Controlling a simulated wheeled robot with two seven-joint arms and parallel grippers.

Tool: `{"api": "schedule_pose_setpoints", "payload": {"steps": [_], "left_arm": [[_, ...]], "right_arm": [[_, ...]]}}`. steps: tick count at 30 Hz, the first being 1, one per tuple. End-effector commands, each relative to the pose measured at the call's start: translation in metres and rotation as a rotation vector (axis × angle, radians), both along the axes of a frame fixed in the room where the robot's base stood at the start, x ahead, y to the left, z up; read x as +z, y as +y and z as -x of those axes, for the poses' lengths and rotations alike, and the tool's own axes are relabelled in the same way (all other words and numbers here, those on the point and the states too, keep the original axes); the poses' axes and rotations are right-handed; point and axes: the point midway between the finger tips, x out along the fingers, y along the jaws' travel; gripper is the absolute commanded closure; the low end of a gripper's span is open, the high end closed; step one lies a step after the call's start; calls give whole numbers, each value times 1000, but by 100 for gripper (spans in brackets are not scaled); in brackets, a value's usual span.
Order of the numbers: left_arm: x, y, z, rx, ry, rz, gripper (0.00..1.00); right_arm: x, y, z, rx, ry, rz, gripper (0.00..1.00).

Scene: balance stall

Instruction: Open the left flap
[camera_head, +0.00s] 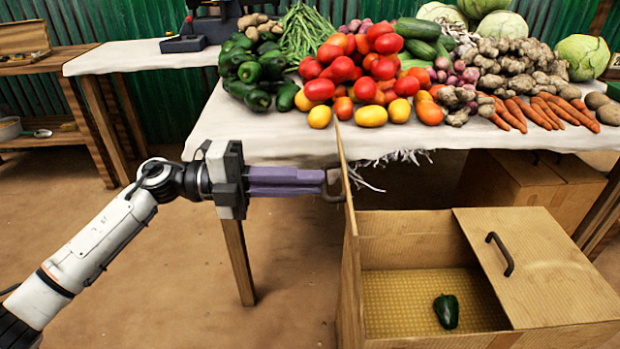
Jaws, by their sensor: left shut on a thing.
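A cardboard box (400,240) stands on the ground at the lower right. Its left flap (347,215) stands about upright along the box's left side, seen nearly edge-on. The flap's dark handle (333,195) sticks out to the left. My left gripper (322,182), with purple fingers, comes in level from the left and is shut on this handle. The right flap (540,262) lies over the right part of the box, its black handle (500,254) on top. Through the gap a dark green pepper (446,311) lies on the box floor. My right gripper is not in view.
A cloth-covered table (260,135) piled with vegetables stands behind the box; its frayed cloth edge hangs close to the left flap. Another closed carton (530,180) sits beneath it. A second table (130,58) is at the back left. The ground left of the box is mostly clear.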

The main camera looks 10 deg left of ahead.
Motion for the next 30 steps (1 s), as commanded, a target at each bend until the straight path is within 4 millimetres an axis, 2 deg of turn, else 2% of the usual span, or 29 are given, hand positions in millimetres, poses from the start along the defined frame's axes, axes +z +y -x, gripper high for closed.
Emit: {"api": "schedule_pose_setpoints", "payload": {"steps": [1, 11, 12, 15, 25, 30], "left_arm": [[-20, -2, 3, -7, 22, -29, 100], [-21, -2, 3, -8, 23, -29, 100], [-21, -2, 3, -8, 23, -28, 85], [-20, -2, 3, -8, 23, -27, 72], [-18, -1, 4, -11, 20, -26, 72], [-16, 17, 9, -7, 23, -26, 72]], "right_arm": [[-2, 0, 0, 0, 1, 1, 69], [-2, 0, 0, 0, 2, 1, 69], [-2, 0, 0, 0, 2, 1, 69], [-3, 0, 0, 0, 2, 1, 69], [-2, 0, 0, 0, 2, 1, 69], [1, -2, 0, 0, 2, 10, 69]]}}
